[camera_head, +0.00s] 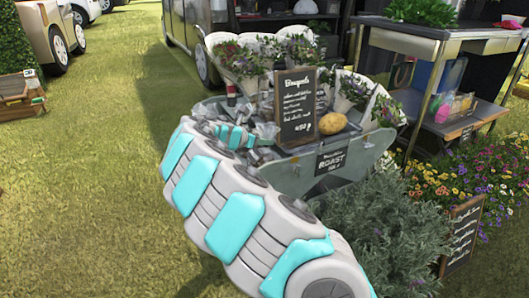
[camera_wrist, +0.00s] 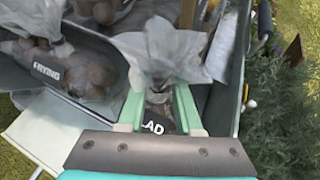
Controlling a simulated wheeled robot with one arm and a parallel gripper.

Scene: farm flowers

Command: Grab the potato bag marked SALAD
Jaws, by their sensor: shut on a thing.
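In the wrist view, a clear plastic bag (camera_wrist: 165,52) with a crinkled, flared top sits between the green fingers of my gripper (camera_wrist: 158,98). The fingers are shut on it. Below, between the fingers, a dark label (camera_wrist: 155,127) shows the letters "AD"; the rest of the word is hidden. In the head view, my gripper is at the cart (camera_head: 350,150), left of the chalkboard, and its fingertips and the bag are hard to make out.
A bin marked FRYING (camera_wrist: 47,72) holds bagged potatoes left of my gripper. The "Bouquets" chalkboard (camera_head: 297,108), a loose potato (camera_head: 332,123) and wrapped flowers (camera_head: 352,90) crowd the cart. A ROAST sign (camera_head: 332,160) is on its front. Grass at left is open.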

